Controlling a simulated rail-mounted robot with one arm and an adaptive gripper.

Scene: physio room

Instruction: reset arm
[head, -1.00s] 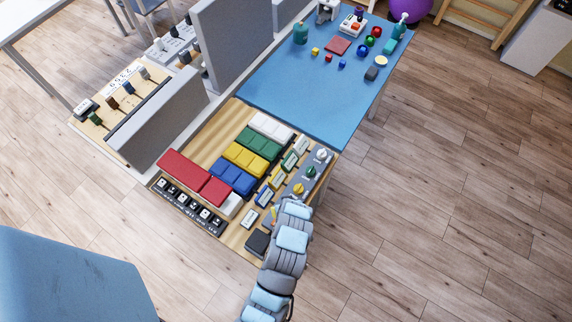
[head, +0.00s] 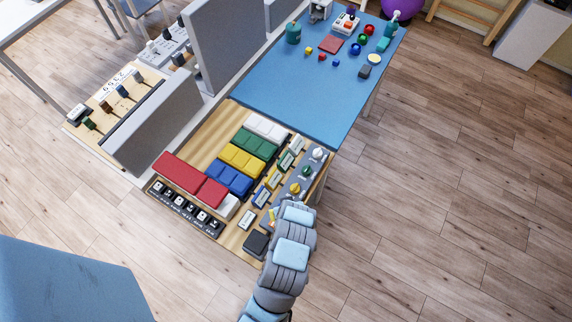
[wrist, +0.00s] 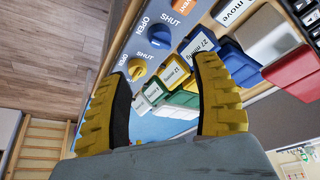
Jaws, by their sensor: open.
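My gripper shows in the wrist view (wrist: 165,110) with its two yellow, dark-padded fingers spread apart and nothing between them. It is over the edge of the wooden panel board (head: 205,140), facing a grey plate with knobs. In the head view my arm reaches up from the bottom to the board's right edge.
Red blocks (head: 190,178), blue, yellow, green and white blocks lie on the board. A row of black switches (head: 186,207) lines its front edge. A blue table (head: 310,90) behind holds small balls, cubes and bottles. Grey dividers (head: 155,120) stand left. Floor at right is clear.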

